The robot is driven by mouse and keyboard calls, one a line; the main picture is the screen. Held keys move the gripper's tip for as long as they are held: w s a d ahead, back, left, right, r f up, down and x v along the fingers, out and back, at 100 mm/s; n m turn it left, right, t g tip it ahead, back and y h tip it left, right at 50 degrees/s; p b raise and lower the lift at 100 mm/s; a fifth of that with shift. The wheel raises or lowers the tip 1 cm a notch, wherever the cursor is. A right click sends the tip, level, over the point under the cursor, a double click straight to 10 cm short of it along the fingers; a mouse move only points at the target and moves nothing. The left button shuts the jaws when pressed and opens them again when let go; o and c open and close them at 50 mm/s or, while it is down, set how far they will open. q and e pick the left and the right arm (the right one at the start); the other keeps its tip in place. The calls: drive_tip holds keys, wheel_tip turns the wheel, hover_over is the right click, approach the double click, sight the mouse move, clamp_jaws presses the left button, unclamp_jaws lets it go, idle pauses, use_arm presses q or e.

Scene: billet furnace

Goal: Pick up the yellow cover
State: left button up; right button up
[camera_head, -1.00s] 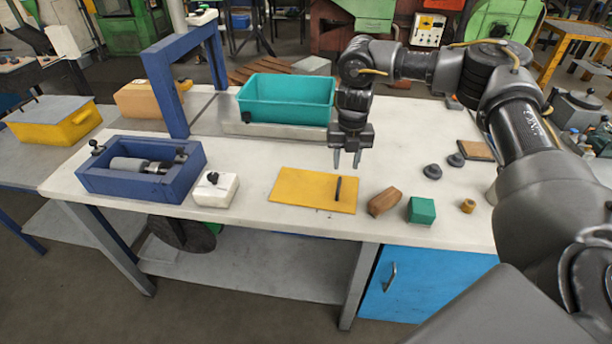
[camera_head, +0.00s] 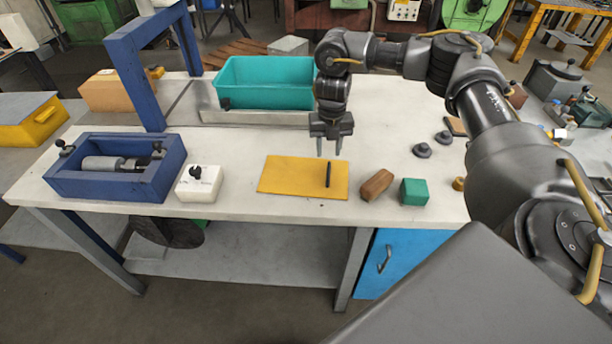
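The yellow cover (camera_head: 290,175) is a flat rectangular plate lying on the white workbench near its front edge. A short black upright handle (camera_head: 328,174) stands on its right part. My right gripper (camera_head: 329,150) points down above the bench, just behind the handle in the picture. Its two fingers are apart with nothing between them, and it does not touch the cover. My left gripper is out of view.
A brown block (camera_head: 377,185) and a green cube (camera_head: 413,191) sit right of the cover. A white box (camera_head: 199,184) and a blue fixture (camera_head: 110,185) stand left. A teal bin (camera_head: 265,85) is behind, beside a blue frame (camera_head: 122,82). Dark knobs (camera_head: 422,150) lie to the right.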

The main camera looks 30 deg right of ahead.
sight(305, 172)
wheel_tip(305, 172, down, 5)
drive_tip(key=shift+s+d+f+p, duration=0.1)
drive_tip(key=shift+s+d+p, duration=0.05)
drive_tip(key=shift+p, duration=0.45)
clamp_jaws()
